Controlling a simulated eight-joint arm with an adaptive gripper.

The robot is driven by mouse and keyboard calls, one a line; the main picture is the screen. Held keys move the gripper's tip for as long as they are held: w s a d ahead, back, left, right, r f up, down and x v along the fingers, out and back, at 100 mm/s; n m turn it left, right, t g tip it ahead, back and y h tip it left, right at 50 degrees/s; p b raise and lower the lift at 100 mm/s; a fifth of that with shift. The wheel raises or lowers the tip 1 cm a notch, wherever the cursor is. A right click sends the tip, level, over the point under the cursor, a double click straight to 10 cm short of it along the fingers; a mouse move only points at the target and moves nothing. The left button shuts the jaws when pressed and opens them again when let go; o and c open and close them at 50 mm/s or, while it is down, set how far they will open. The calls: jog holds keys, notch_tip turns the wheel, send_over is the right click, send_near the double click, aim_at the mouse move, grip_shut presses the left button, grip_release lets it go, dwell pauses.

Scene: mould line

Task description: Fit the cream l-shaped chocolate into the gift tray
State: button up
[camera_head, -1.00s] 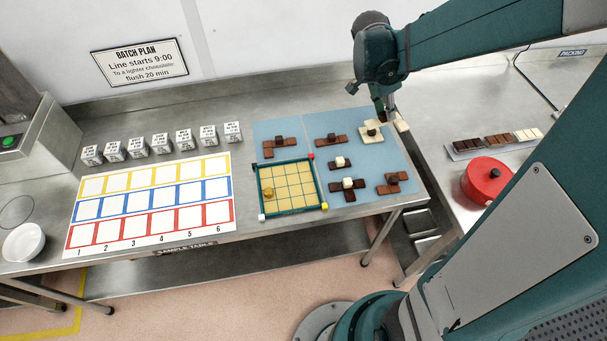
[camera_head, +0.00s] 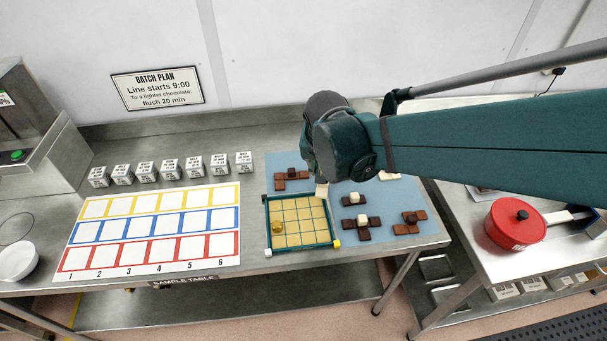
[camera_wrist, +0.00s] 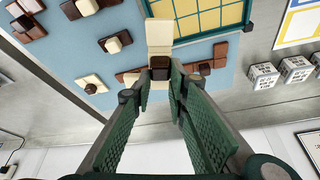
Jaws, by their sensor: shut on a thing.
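The cream chocolate (camera_wrist: 160,32) shows as a strip of cream squares with a dark knob (camera_wrist: 160,66). My gripper (camera_wrist: 162,74) is shut on that knob. Part of the cream chocolate, with its full shape hidden, shows in the head view (camera_head: 321,190) below my wrist, which hides the fingers.
Several brown pieces lie on the blue mat (camera_head: 385,215), including one behind the tray (camera_head: 292,178) and one at right (camera_head: 410,222). Another cream piece (camera_wrist: 92,84) lies on the mat. A numbered card (camera_head: 150,228) and labelled cubes (camera_head: 170,168) are left of the tray.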

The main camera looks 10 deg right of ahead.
jog(key=s+a+f+n+y+b, duration=0.1)
jog(key=s+a+n, duration=0.1)
jog(key=a, duration=0.4)
jog(key=shift+s+n, duration=0.15)
jog(key=shift+n, duration=0.55)
jog(key=shift+f, duration=0.2)
jog(key=shift+f+b, duration=0.85)
jog(key=shift+f, duration=2)
jog(key=shift+f+b, duration=0.5)
jog(key=shift+f, duration=1.55)
jog(key=shift+f, duration=0.1)
jog(key=o, duration=0.5)
jog(key=shift+c, duration=0.2)
jog(key=o, duration=0.4)
